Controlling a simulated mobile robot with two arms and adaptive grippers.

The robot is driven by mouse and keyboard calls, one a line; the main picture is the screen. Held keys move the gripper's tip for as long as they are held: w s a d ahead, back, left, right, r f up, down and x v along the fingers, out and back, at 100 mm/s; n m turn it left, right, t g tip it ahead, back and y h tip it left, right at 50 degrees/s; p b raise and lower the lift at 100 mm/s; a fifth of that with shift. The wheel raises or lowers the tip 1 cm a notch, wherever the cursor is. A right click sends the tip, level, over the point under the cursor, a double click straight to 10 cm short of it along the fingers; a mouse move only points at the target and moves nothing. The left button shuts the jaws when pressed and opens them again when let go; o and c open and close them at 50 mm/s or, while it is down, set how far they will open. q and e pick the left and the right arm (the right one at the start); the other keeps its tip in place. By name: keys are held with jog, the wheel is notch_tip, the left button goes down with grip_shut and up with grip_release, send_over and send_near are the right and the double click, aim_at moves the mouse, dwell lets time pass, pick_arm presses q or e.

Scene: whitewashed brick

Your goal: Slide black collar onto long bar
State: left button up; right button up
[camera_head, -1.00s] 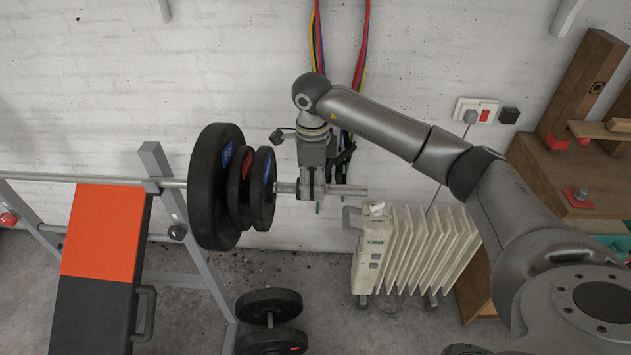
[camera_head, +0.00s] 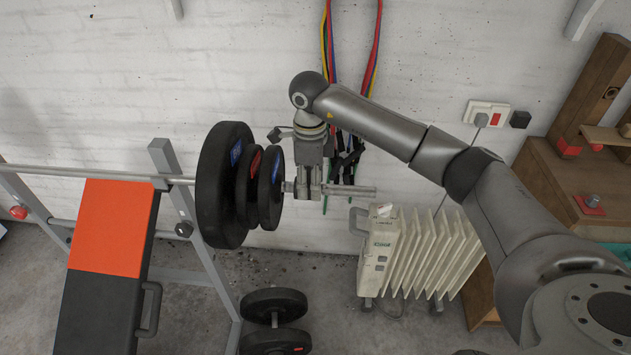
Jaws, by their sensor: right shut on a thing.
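The long bar (camera_head: 355,191) runs level across the left half, and its bare sleeve end sticks out to the right of the weight plates. Black plates (camera_head: 218,200) with blue and red labels sit on the sleeve. My right gripper (camera_head: 308,190) comes down from above and is shut around the sleeve, just right of the outermost plate (camera_head: 270,205), with a short gap of bare sleeve between. The black collar is mostly hidden between its fingers, and I cannot make out its outline. My left gripper is not in view.
A bench (camera_head: 117,232) with an orange pad and a rack upright (camera_head: 180,190) stand at left. A white radiator (camera_head: 385,250) stands below right of the bar end. Coloured bands hang on the wall behind.

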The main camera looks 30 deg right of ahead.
jog(key=shift+w+a, duration=0.4)
jog(key=shift+a, duration=0.2)
jog(key=shift+w+a, duration=0.35)
jog(key=shift+a, duration=0.25)
jog(key=o, duration=1.2)
jog(key=shift+s, duration=0.1)
jog(key=shift+r, duration=0.15)
notch_tip(320, 180, up, 12)
jog(key=shift+f, duration=0.1)
jog(key=shift+f, duration=0.1)
